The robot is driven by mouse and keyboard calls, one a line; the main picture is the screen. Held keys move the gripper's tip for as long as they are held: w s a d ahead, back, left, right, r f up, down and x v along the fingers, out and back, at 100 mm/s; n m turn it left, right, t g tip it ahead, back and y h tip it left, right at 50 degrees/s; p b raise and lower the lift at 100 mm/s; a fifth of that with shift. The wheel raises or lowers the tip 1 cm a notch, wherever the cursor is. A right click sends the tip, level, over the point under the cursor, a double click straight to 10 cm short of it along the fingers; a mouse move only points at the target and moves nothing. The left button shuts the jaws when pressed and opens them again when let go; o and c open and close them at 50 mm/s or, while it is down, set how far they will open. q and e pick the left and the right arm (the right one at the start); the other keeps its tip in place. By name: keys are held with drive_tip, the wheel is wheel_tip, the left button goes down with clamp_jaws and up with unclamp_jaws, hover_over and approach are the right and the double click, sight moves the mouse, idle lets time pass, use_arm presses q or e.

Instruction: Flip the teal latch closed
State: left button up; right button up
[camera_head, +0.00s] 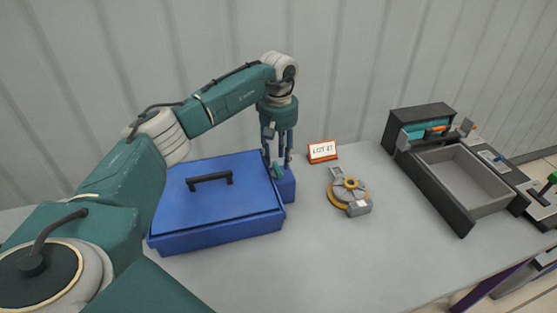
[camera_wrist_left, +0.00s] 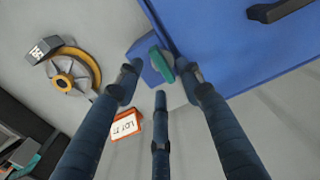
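The blue case (camera_head: 225,205) lies on the table with its lid down and a black handle on top. A blue block (camera_head: 286,188) sits at its right side. In the left wrist view the small teal latch (camera_wrist_left: 161,63) stands out at the block (camera_wrist_left: 150,72) beside the case (camera_wrist_left: 225,45). My left gripper (camera_head: 278,166) points down over it. In the wrist view its fingers are spread, with the latch between the tips of the left gripper (camera_wrist_left: 160,76); I cannot tell whether any finger touches it. My right gripper is not in view.
A grey and yellow round device (camera_head: 349,195) lies right of the case. A small "LOT" sign (camera_head: 323,151) stands behind it. A dark box with an open grey drawer (camera_head: 465,180) stands at the right. The front middle of the table (camera_head: 330,260) is clear.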

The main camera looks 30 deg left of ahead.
sight(278, 167)
use_arm(q)
wheel_tip(278, 167, down, 3)
drive_tip(key=shift+f+p, duration=0.1)
drive_tip(key=shift+p, duration=0.3)
drive_tip(key=shift+f, duration=0.2)
drive_tip(key=c, duration=0.4)
clamp_jaws()
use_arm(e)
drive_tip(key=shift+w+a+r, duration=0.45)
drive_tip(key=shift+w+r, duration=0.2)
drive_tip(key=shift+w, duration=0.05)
use_arm(q)
drive_tip(key=shift+w, duration=0.1)
